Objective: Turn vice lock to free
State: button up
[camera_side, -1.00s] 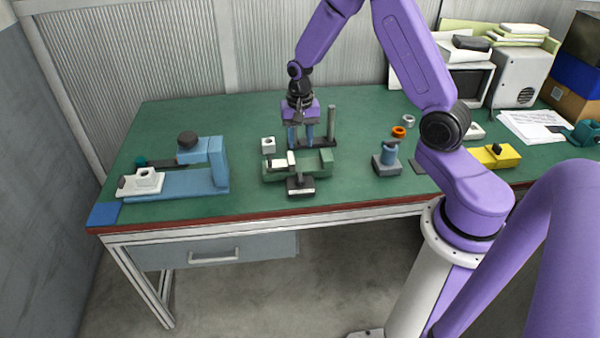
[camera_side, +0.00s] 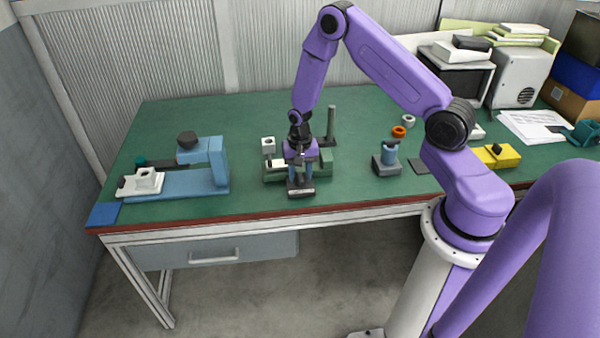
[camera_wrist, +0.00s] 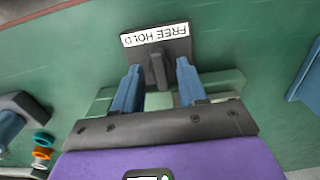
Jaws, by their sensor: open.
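The green vice (camera_side: 326,163) stands near the front middle of the bench. In the wrist view, its dark lock plate (camera_wrist: 178,48) carries a white label (camera_wrist: 155,34) reading "FREE HOLD", upside down. A dark lock lever (camera_wrist: 158,69) sticks up from the plate. My gripper (camera_side: 300,181) is over the front of the vice. In the wrist view, its two blue fingers (camera_wrist: 160,85) are apart, one on each side of the lever, with gaps between. The lever is not gripped. In the side view my gripper hides the lever and part of the vice.
A blue press-like fixture (camera_side: 216,165) stands at the left. A dark post (camera_side: 331,122) rises behind the vice. A blue-grey holder (camera_side: 387,160) and an orange ring (camera_side: 399,132) are to the right. Green bench top is free between the vice and the left fixture.

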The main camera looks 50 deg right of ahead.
grip_shut()
jog(key=shift+n, duration=0.4)
jog(key=n, duration=0.3)
jog(key=shift+n, duration=0.4)
jog(key=n, duration=0.9)
jog(key=shift+w, duration=0.1)
jog(key=n, duration=0.4)
jog(key=shift+n, duration=0.3)
